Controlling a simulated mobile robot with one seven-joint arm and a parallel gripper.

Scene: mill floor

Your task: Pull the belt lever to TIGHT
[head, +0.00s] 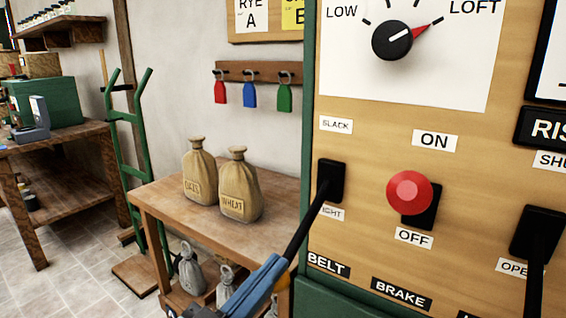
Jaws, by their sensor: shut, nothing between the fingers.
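The belt lever (307,221) is a black rod on a black mount, at the left edge of the wooden control panel. The SLACK label (336,125) is above the mount. The TIGHT label (332,214) is below it, its first letter hidden by the rod. The rod slopes down and left in the picture, toward me. My gripper (277,268), blue and grey, is shut at the rod's lower end, coming from the bottom edge. I cannot tell whether it touches the rod. The BELT label (328,265) is below.
The red brake knob (409,193) is right of the lever, and another black lever (537,235) is farther right. A wooden table (180,215) with two sacks stands left, several grey weights beneath it. A green hand truck (128,160) stands behind.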

